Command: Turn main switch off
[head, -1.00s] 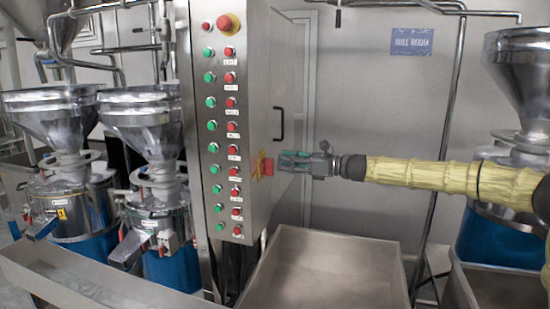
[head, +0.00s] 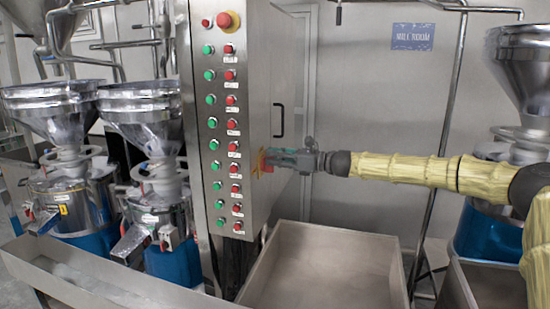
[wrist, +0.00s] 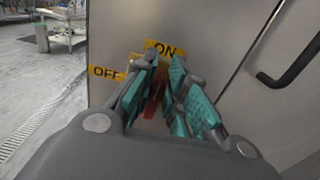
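The main switch is a red handle (head: 264,160) on the side wall of the grey control cabinet (head: 262,100). In the wrist view the red handle (wrist: 156,98) shows partly, between my fingers, below a yellow ON label (wrist: 165,48) and right of a yellow OFF label (wrist: 105,73). My gripper (head: 275,159) is at the switch, its teal-padded fingertips (wrist: 164,70) on either side of the handle. The fingers are fairly close together and hide much of the handle. Whether they press on it, and its exact angle, I cannot tell.
A black door handle (head: 280,122) is on the cabinet above my gripper. Green and red buttons and a red emergency knob (head: 228,21) line the cabinet front. A metal bin (head: 325,265) stands below my arm. Grinders with hoppers (head: 148,115) stand at left.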

